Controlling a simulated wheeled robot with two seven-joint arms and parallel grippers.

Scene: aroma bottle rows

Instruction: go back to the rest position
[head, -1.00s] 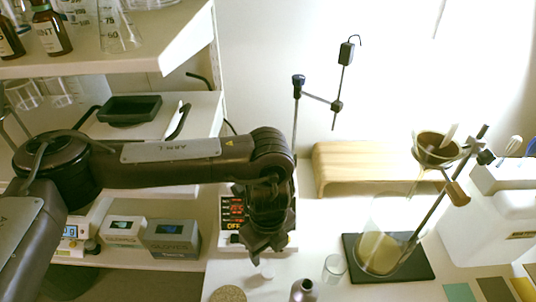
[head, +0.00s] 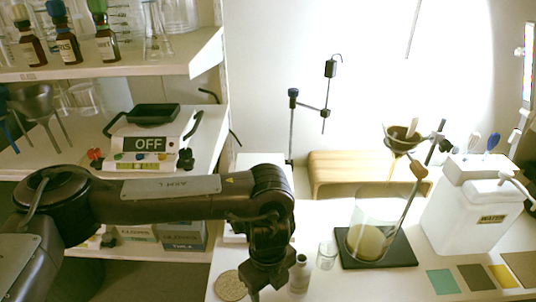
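My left arm comes in from the left in the head view and reaches across the shelf front to the bench. My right gripper does not show. Several brown dropper bottles, one of them with a blue cap (head: 65,36), stand in a row on the upper shelf (head: 120,66).
A glass beaker with yellowish liquid (head: 367,241) stands on a black plate under a funnel (head: 401,140) on a stand. A small clear glass (head: 327,256), a cork mat (head: 231,286) and a white water container (head: 470,215) are on the bench. A wooden riser (head: 345,173) stands behind.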

